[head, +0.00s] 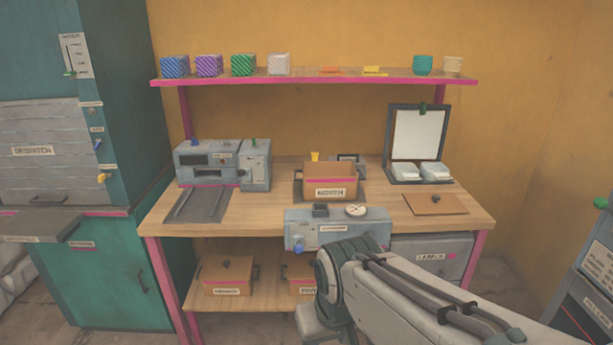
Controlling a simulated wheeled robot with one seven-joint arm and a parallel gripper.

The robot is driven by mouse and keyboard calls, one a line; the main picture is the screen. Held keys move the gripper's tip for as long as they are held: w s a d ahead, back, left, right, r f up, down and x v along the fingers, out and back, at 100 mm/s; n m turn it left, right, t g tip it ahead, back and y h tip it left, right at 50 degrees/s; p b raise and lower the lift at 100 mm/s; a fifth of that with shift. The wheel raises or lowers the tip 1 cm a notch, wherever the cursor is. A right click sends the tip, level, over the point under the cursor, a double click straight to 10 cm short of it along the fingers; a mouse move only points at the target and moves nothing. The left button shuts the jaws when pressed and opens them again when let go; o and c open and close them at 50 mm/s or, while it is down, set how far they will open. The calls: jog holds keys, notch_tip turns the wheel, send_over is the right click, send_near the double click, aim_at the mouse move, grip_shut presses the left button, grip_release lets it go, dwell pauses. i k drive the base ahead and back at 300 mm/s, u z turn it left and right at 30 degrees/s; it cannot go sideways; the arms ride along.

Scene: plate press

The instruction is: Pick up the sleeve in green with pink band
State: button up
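No sleeve with a clear pink band can be made out at this size. A green striped block (243,65) stands on the wall shelf, between a purple striped block (209,66) and a white patterned one (279,64). A teal cup-shaped item (423,65) stands near the shelf's right end, beside a cream one (453,66). I cannot tell whether any of these is the green sleeve. My arm reaches in from the lower right, in front of the bench. My gripper is not visible.
The pink-edged shelf (340,81) hangs above the wooden bench (285,212). The bench holds a grey machine (222,165), a wooden box (330,180) and an upright panel (418,135). A teal cabinet (105,270) stands at left. Boxes sit on the lower shelf.

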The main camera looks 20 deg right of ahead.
aim_at(243, 64)
jog(key=k, duration=1.3)
jog(key=u, duration=0.55)
jog(key=i, duration=0.9)
jog(key=u, duration=0.7)
jog(key=i, duration=1.55)
jog(key=z, duration=0.65)
jog(key=i, duration=0.85)
jog(key=z, duration=0.95)
